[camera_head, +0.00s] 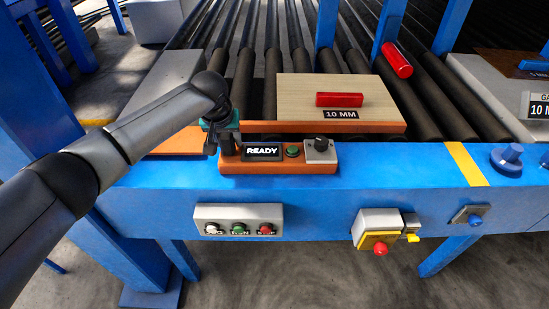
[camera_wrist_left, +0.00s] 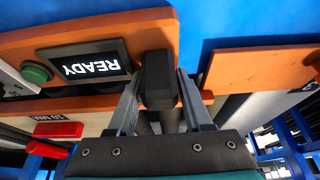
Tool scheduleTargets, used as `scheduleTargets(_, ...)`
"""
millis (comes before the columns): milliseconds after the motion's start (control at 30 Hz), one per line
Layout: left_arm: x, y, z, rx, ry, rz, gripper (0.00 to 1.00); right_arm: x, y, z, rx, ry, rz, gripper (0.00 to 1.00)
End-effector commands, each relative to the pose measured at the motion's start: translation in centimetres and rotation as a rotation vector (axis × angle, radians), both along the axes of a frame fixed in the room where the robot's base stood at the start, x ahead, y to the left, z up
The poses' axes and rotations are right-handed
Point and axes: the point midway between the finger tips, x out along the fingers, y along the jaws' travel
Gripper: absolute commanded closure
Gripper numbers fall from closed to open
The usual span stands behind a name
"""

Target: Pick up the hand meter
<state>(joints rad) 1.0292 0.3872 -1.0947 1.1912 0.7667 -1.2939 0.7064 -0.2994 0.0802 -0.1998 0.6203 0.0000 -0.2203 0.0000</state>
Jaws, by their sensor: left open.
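The orange unit with a READY display, which looks like the hand meter (camera_head: 262,168), lies at the blue conveyor's front edge. It carries a green button and a grey block with a black knob. In the left wrist view its orange body (camera_wrist_left: 105,30) fills the upper left, and a black upright grip (camera_wrist_left: 158,80) stands at its end. My left gripper (camera_head: 226,143) is at the unit's left end, fingers pointing down. In the wrist view its open fingers (camera_wrist_left: 160,88) stand on both sides of the black grip; contact cannot be told. My right gripper is not in view.
A pale board (camera_head: 300,92) with a red bar (camera_head: 339,100) and a 10 MM label lies just behind the unit. Another red cylinder (camera_head: 397,60) rests farther back on the rollers. A button box (camera_head: 238,220) is on the conveyor's front. An orange plate (camera_head: 175,142) lies left.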

Motion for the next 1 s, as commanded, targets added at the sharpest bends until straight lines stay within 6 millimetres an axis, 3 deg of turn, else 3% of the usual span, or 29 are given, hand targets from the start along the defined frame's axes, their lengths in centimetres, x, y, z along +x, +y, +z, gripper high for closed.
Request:
scheduleTargets(133, 0.01, -0.02, 0.07, 0.0, -0.001, 0.0, 0.5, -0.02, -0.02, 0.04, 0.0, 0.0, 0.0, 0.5)
scheduleTargets(567, 0.0, 0.0, 0.08, 0.0, 0.0, 0.0, 0.98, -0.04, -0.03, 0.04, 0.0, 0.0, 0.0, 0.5)
scheduleTargets(1000, -0.01, 0.01, 0.07, 0.0, 0.0, 0.0, 1.0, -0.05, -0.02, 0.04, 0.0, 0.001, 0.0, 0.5)
